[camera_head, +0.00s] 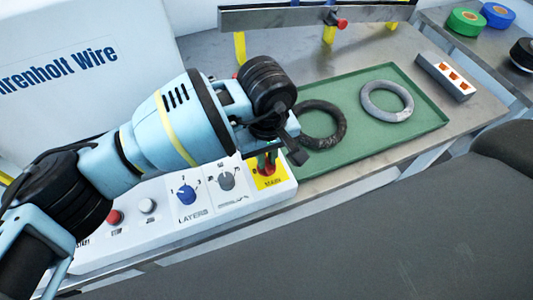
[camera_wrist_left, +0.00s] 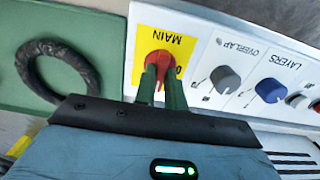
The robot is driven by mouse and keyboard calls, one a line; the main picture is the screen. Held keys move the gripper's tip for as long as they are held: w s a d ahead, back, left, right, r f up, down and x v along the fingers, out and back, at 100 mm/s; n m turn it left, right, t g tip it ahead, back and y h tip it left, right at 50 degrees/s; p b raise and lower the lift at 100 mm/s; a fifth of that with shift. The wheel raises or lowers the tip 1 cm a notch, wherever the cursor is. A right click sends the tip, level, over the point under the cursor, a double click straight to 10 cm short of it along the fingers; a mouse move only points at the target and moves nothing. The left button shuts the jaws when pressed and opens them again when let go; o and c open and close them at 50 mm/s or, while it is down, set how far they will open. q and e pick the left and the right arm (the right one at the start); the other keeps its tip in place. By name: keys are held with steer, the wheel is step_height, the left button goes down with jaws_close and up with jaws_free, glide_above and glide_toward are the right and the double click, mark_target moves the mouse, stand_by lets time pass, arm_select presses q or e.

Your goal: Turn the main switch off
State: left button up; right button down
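The main switch is a red knob on a yellow plate marked MAIN (camera_head: 272,180), at the right end of the white control panel (camera_head: 150,230). In the left wrist view the red knob (camera_wrist_left: 158,59) shows between my left gripper's two green fingertips (camera_wrist_left: 161,75). The fingers stand close together, one on each side of the knob, and look closed on it. In the head view my left gripper (camera_head: 268,160) reaches down over the switch, and its wrist hides part of the plate. A 0 mark shows beside the knob. My right gripper is not in view.
A grey OVERLAP knob (camera_wrist_left: 226,79) and a blue LAYERS knob (camera_wrist_left: 270,90) sit beside the switch. A green tray (camera_head: 425,118) with a dark ring (camera_head: 337,137) and a grey ring (camera_head: 405,108) lies close by. A white box (camera_head: 70,110) stands behind my left arm.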

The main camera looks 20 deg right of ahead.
arm_select(q)
jaws_close()
steer(key=n, duration=0.4)
steer(key=shift+r+n+p, duration=0.1)
steer(key=shift+n+p, duration=0.2)
steer(key=n+p, duration=0.1)
steer(key=n, duration=0.4)
steer(key=n+p, duration=0.1)
steer(key=n, duration=0.3)
steer(key=shift+r, duration=0.1)
steer(key=shift+n+p, duration=0.95)
steer(key=shift+n, duration=1.25)
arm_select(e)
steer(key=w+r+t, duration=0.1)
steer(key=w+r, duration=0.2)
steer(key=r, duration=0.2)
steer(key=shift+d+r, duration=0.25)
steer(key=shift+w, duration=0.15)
arm_select(q)
steer(key=o, duration=0.7)
jaws_free()
steer(key=shift+c, duration=0.2)
